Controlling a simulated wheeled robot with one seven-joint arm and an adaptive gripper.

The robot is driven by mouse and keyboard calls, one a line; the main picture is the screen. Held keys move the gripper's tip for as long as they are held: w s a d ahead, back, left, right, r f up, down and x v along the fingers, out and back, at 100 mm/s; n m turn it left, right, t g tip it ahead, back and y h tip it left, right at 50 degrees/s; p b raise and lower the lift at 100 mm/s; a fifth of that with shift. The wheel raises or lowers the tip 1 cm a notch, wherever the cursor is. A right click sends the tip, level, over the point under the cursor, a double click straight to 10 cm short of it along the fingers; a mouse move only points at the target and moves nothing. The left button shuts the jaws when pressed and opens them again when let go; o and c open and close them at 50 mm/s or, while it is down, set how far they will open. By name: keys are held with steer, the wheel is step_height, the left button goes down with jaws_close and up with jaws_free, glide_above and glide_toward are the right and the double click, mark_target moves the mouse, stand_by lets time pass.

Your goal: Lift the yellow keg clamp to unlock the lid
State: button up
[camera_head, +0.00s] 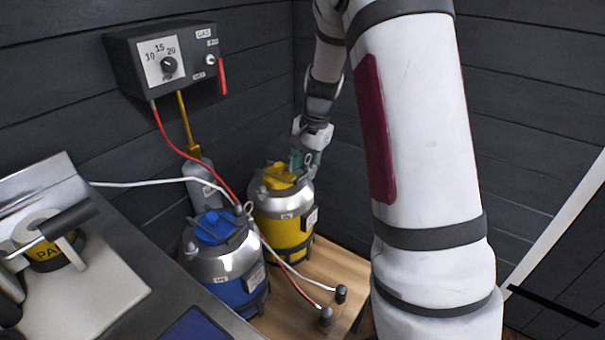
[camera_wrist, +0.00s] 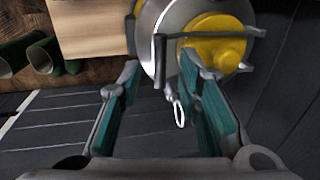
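The yellow keg (camera_head: 283,222) stands upright on a wooden board in the corner, with a yellow lid (camera_head: 278,176) on its metal top. My gripper (camera_head: 303,160) is at the right side of the keg's top. In the wrist view the yellow lid (camera_wrist: 218,40) lies ahead, with a grey metal clamp (camera_wrist: 200,37) across it. My gripper (camera_wrist: 160,85) is open there, its teal finger pads wide apart. A small metal ring (camera_wrist: 179,115) hangs from the clamp between the fingers. Whether a finger touches the clamp is unclear.
A blue keg (camera_head: 228,265) stands in front and to the left on the wooden board (camera_head: 325,270). Loose hose ends (camera_head: 327,316) lie on the board. Green cups (camera_wrist: 40,55) show in the wrist view.

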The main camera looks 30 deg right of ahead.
steer(key=shift+w+f, duration=0.15)
steer(key=shift+f, duration=0.75)
jaws_close()
steer(key=shift+r, duration=0.1)
